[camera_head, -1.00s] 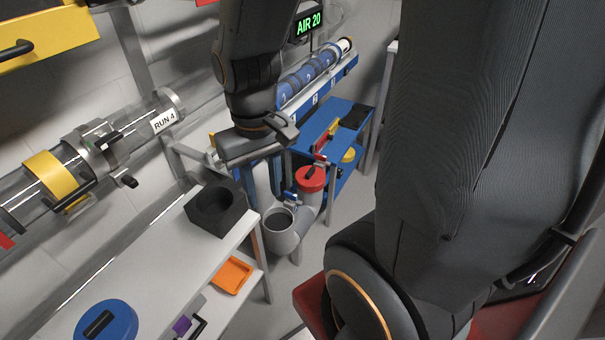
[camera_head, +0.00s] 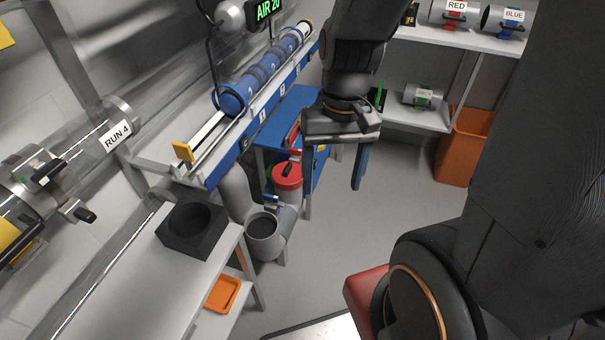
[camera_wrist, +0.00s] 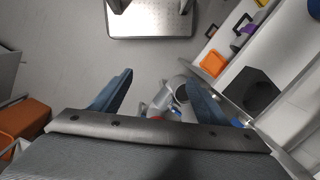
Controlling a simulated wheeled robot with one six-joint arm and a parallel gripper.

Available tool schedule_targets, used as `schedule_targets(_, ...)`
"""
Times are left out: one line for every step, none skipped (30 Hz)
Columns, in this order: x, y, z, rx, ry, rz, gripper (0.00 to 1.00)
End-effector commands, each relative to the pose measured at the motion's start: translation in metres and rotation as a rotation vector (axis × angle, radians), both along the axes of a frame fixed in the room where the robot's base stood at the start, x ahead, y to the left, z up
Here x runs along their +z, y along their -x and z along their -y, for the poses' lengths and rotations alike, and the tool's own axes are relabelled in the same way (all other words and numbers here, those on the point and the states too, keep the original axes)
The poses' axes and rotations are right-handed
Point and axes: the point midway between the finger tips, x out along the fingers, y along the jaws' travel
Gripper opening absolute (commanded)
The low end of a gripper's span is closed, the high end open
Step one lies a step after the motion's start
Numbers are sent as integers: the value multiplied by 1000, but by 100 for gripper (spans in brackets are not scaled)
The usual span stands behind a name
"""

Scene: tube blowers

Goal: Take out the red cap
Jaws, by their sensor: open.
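The red cap (camera_head: 287,177) is round with a dark handle on top. It sits on the upright end of a grey pipe, below the blue bench, in the camera_head view. My gripper (camera_head: 334,170) is open, its blue fingers hanging down with nothing between them. In the picture it is just right of the cap; I see no contact. In the wrist view my gripper (camera_wrist: 158,98) frames floor and part of the grey pipe fitting (camera_wrist: 160,100). Only a small reddish patch shows there, too small to identify.
An open grey pipe mouth (camera_head: 263,226) with a blue valve handle (camera_head: 271,199) stands in front of the cap. A black holder block (camera_head: 191,229) is on the white table, an orange tray (camera_head: 222,293) below. An orange bin (camera_head: 464,147) stands at right. Floor between is clear.

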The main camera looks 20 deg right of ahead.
Motion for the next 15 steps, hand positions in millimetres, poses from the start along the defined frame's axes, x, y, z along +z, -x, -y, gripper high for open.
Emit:
schedule_targets(-26, -4, -1, -68, -31, -48, 69)
schedule_targets(-37, -5, -2, -114, -52, -78, 69)
schedule_targets(-51, -7, -5, -176, -84, -119, 69)
schedule_targets(-61, -9, -7, -226, -110, -151, 69)
schedule_targets(-71, -11, -9, -275, -137, -183, 69)
schedule_targets(-84, -15, -13, -339, -174, -223, 69)
schedule_targets(-93, -18, -15, -387, -203, -253, 69)
schedule_targets(-102, -23, -18, -434, -232, -281, 69)
schedule_targets(-114, -29, -22, -496, -274, -318, 69)
schedule_targets(-122, -34, -24, -541, -305, -346, 69)
schedule_targets(-130, -40, -27, -588, -338, -374, 69)
schedule_targets(-141, -48, -29, -650, -383, -409, 69)
schedule_targets(-149, -55, -31, -693, -418, -434, 69)
schedule_targets(-157, -62, -33, -738, -453, -457, 69)
schedule_targets(-167, -73, -35, -794, -502, -489, 69)
